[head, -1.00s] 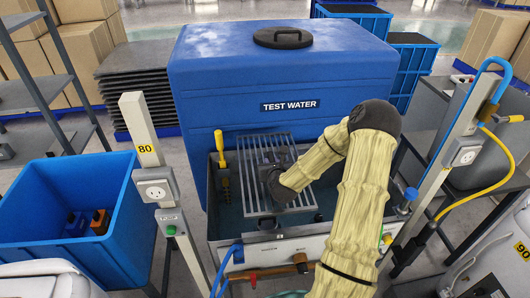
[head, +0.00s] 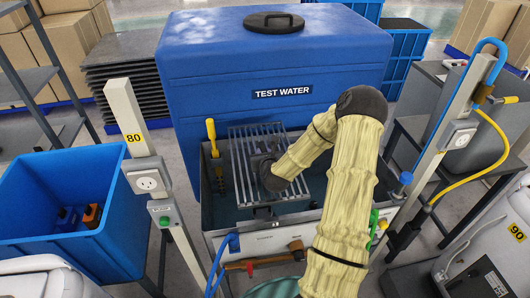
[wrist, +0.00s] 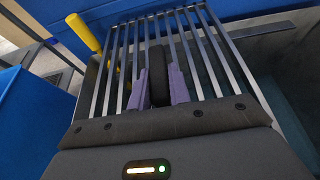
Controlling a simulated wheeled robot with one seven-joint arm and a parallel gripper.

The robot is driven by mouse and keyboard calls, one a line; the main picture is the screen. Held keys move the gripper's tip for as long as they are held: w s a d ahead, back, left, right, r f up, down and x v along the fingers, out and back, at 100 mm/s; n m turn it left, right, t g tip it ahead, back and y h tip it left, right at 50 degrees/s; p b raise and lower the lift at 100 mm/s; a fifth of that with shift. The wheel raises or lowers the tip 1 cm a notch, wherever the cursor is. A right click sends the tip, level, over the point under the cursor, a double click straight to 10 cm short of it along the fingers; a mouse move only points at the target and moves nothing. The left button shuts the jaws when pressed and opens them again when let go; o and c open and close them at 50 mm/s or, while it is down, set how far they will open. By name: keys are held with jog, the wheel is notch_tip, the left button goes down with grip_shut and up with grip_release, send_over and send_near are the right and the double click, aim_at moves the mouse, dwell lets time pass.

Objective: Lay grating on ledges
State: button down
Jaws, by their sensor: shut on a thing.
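The grating (head: 240,170), a grey metal rack of parallel bars, is over the open basin (head: 212,215) in front of the blue tank. The grating looks slightly tilted. I cannot tell whether its edges touch the basin's ledges, which are hidden or too small to make out.
The blue tank (head: 270,60) marked TEST WATER stands behind the basin. A yellow-handled tool (head: 211,130) stands upright at the basin's left. Posts with sockets (head: 148,180) flank both sides. A blue bin (head: 100,240) is at left.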

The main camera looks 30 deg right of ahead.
notch_tip(320, 180, down, 9)
jog(key=b, duration=0.6)
jog(key=shift+b, duration=0.3)
jog(key=c, duration=1.3)
grip_release()
jog(key=shift+o, duration=0.3)
jog(key=shift+f, duration=0.15)
jog(key=p+v, duration=0.1)
jog(key=v, duration=1)
jog(key=shift+s+r, duration=0.2)
jog(key=shift+s+a+r+p, duration=0.1)
jog(key=shift+s+r+p, duration=0.15)
jog(key=shift+p, duration=1.15)
jog(key=shift+r+p, duration=0.1)
jog(key=shift+p, duration=0.35)
jog(key=p, duration=0.2)
jog(key=shift+s+r+p, duration=0.1)
jog(key=shift+s+p, duration=0.2)
jog(key=shift+p, duration=0.05)
